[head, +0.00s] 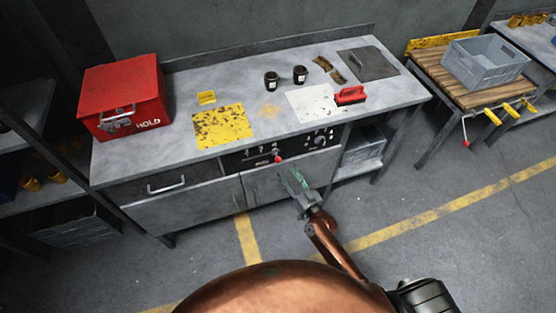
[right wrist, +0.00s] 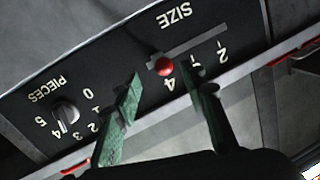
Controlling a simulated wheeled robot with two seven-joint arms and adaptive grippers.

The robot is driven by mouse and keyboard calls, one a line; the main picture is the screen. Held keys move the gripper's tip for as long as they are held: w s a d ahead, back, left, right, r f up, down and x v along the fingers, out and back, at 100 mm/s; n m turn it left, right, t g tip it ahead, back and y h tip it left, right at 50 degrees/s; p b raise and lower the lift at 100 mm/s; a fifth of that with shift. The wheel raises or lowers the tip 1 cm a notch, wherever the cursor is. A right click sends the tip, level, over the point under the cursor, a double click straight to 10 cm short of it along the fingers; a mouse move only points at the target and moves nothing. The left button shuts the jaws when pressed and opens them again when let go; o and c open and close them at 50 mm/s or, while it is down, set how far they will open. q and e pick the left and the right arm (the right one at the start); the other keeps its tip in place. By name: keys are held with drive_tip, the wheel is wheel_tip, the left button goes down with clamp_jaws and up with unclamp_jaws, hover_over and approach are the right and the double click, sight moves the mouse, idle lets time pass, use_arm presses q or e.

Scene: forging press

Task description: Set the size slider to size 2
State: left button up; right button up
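The size slider's red knob (right wrist: 163,66) stands on the dark control panel (right wrist: 110,60), near the left end of its slot in the right wrist view, just by the "4". That view shows the panel upside down; the "2" is toward the slot's right end. A mark between them is partly hidden by a finger. The knob also shows on the bench front in the head view (head: 278,158). My right gripper (right wrist: 163,76) is open, its green fingers apart on either side of the knob's position. Contact cannot be told. In the head view my right gripper (head: 294,178) is before the panel. My left gripper is not in view.
A "PIECES" dial (right wrist: 66,113) is left of the slider in the right wrist view. A light rail (right wrist: 250,87) runs along the panel's edge. On the bench are a red HOLD box (head: 122,95), a yellow plate (head: 222,126) and a red brush (head: 350,95).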

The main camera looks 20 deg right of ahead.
sight(280, 160)
drive_tip(key=x, duration=0.4)
drive_tip(key=r+x, duration=0.1)
drive_tip(key=x, duration=0.2)
drive_tip(key=shift+a+b, duration=0.1)
drive_tip(key=shift+b, duration=0.25)
drive_tip(key=shift+w, duration=0.25)
drive_tip(key=shift+w+a, duration=0.1)
drive_tip(key=shift+w, duration=0.1)
clamp_jaws()
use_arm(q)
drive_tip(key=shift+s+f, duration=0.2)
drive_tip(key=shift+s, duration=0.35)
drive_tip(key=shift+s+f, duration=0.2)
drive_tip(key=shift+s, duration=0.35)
